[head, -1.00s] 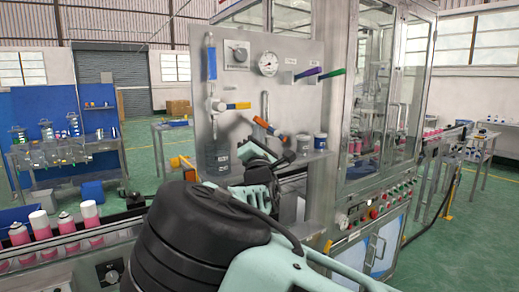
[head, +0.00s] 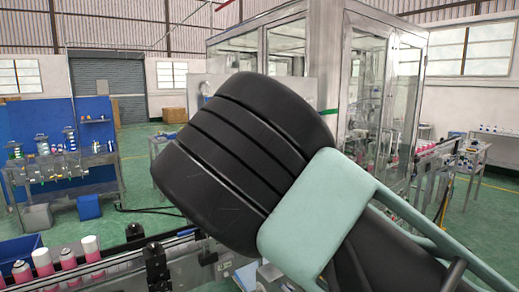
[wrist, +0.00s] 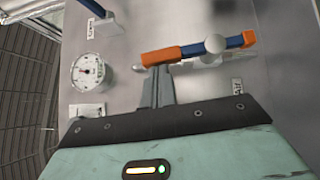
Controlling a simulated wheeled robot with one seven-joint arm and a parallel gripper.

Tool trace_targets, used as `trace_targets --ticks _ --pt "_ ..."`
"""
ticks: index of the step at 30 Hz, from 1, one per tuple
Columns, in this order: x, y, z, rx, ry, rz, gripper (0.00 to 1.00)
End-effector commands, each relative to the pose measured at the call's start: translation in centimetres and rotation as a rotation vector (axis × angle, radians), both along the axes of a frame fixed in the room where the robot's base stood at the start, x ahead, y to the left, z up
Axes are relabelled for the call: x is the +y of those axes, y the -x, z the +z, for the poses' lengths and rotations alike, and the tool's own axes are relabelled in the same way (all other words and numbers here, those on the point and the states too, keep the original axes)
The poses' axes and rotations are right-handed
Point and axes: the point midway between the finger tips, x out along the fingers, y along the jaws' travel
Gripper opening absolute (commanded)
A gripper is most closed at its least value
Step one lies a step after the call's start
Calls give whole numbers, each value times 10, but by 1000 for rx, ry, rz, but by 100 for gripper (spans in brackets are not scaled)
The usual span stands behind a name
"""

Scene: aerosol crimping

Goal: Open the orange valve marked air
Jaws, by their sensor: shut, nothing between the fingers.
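In the wrist view an orange-and-blue lever handle (wrist: 162,55) lies across the panel, with a round grey pivot (wrist: 214,44) and another orange piece at its right end. I cannot read the label near it, so I cannot confirm that it is the air valve. My gripper (wrist: 156,72) is shut and empty. Its fingertips are right at the orange left end of the handle; whether they touch it I cannot tell. In the head view my own arm hides the valve and gripper.
The grey panel (wrist: 190,18) carries a round gauge (wrist: 88,70) and a second blue handle (wrist: 98,8). In the head view a glass-walled machine (head: 370,90) stands behind, and pink cans (head: 68,258) stand on a conveyor at lower left.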

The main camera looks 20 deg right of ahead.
Motion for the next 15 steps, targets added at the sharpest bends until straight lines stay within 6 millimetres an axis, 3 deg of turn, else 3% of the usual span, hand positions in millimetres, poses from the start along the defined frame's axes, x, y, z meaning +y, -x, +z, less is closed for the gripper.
trace_targets --ticks 15 --pt "-7 -2 3 -1 7 -1 0"
